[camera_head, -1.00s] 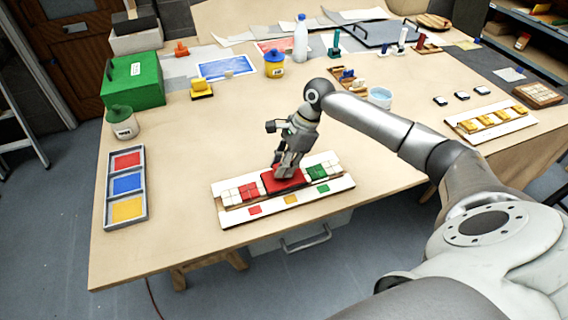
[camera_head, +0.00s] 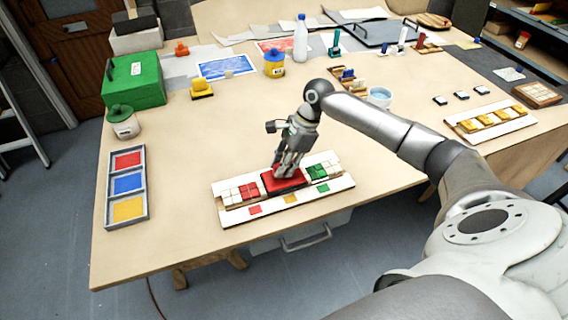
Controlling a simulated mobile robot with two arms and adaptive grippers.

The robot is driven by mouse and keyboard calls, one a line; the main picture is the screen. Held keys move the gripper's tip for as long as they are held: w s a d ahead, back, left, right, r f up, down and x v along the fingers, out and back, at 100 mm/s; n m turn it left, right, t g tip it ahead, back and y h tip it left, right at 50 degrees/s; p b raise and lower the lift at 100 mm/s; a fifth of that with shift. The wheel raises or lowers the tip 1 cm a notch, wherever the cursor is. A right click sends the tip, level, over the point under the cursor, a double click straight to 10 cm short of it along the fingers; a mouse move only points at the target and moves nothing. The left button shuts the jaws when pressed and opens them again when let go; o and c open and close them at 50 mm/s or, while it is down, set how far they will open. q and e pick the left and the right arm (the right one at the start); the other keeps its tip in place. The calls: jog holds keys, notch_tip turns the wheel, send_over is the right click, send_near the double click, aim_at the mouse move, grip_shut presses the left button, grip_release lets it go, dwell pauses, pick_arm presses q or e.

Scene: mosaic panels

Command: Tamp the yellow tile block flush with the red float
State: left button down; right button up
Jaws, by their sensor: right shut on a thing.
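My right gripper (camera_head: 287,172) is shut on the red float (camera_head: 284,182). The float lies flat over the middle of the white mosaic panel (camera_head: 237,219) near the table's front edge. It hides that middle part, so the yellow tile block is not visible there. On the panel, a block with a red tile (camera_head: 248,190) shows left of the float and one with a green tile (camera_head: 317,171) shows to its right. A yellow square (camera_head: 291,199) marks the strip just in front of the float. My left gripper is not in view.
A tray with red, blue and yellow squares (camera_head: 146,196) lies at the left. A green box (camera_head: 134,80) and a green-lidded jar (camera_head: 123,122) stand behind it. A white board with yellow blocks (camera_head: 470,128) lies at the right. The table between is mostly clear.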

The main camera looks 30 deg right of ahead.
jog(key=shift+s+a+f+p, duration=0.1)
jog(key=shift+s+f+p, duration=0.2)
jog(key=shift+p, duration=0.55)
dwell(2.3)
dwell(0.4)
jog(key=shift+w+r+p, duration=0.15)
jog(key=shift+r+p, duration=0.35)
jog(key=shift+p, duration=0.3)
notch_tip(320, 180, up, 4)
jog(key=p, duration=0.5)
jog(key=shift+w+r, duration=0.15)
jog(key=shift+r+p, duration=0.95)
jog(key=shift+r, duration=0.15)
